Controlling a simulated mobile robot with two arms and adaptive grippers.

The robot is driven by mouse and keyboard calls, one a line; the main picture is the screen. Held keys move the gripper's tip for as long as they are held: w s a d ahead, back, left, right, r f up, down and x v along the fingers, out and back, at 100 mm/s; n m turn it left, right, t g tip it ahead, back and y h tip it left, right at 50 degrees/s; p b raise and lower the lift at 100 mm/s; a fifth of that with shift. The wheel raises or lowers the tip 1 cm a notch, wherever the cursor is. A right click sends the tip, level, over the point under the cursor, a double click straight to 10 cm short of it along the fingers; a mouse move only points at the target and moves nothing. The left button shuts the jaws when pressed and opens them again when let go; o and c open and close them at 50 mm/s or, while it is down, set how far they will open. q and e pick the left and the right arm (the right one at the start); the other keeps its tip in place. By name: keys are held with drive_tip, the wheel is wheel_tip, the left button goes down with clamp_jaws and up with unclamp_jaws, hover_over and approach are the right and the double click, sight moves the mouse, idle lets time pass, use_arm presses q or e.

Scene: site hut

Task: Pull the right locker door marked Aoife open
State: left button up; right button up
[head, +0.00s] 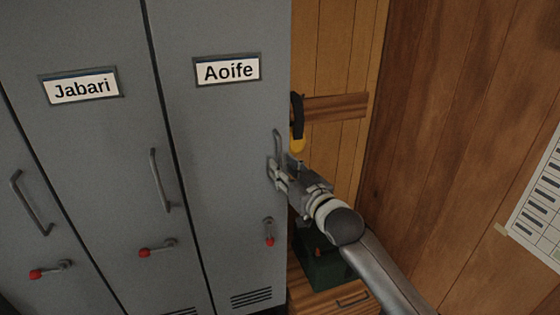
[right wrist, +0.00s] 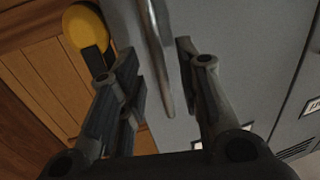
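The grey locker door marked Aoife (head: 225,140) is the rightmost door and looks shut. Its upright metal handle (head: 277,145) is near the door's right edge, and my right gripper (head: 279,172) is at its lower part. In the right wrist view the handle (right wrist: 157,60) lies between the two open fingers of my right gripper (right wrist: 158,62), with a gap visible on each side. Below, the door's red-knobbed latch lever (head: 269,232) hangs straight down. My left gripper is not in view.
The door marked Jabari (head: 85,130) is to the left, its red-knobbed lever (head: 145,251) lying sideways. Right of the locker, a yellow and black object (head: 297,138) hangs by a wooden rail (head: 335,107), above a dark green box (head: 325,272) on a wooden cabinet (head: 345,300).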

drive_tip(key=shift+x, duration=1.35)
clamp_jaws()
